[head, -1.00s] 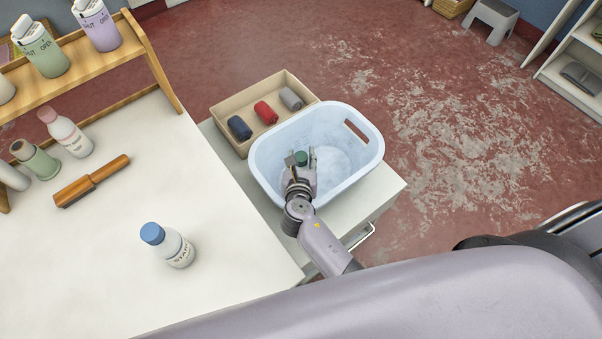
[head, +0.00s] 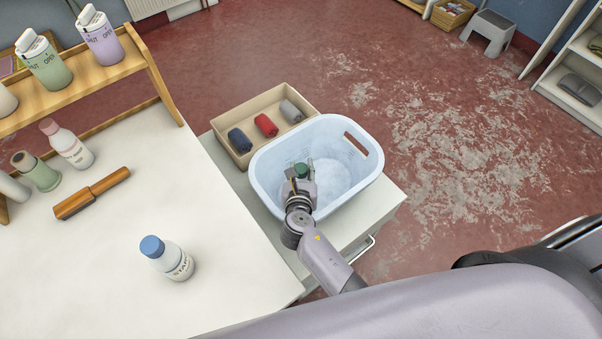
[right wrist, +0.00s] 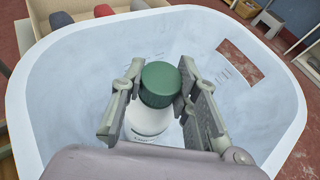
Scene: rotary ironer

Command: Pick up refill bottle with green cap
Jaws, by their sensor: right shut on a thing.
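The refill bottle with a green cap (head: 302,170) is inside the light blue basket (head: 265,178), with only its green cap clear in the head view. In the right wrist view the green cap (right wrist: 160,84) and the white shoulder of the bottle (right wrist: 146,120) show between the fingers. My right gripper (head: 301,178) reaches down into the basket and is shut on the bottle, one finger on each side just by the cap. The bottle's lower part is hidden behind the gripper. My left gripper is out of view.
A shallow box (head: 232,118) with several rolled cloths stands behind the basket on a white cabinet (head: 372,212). Basket walls surround the gripper.

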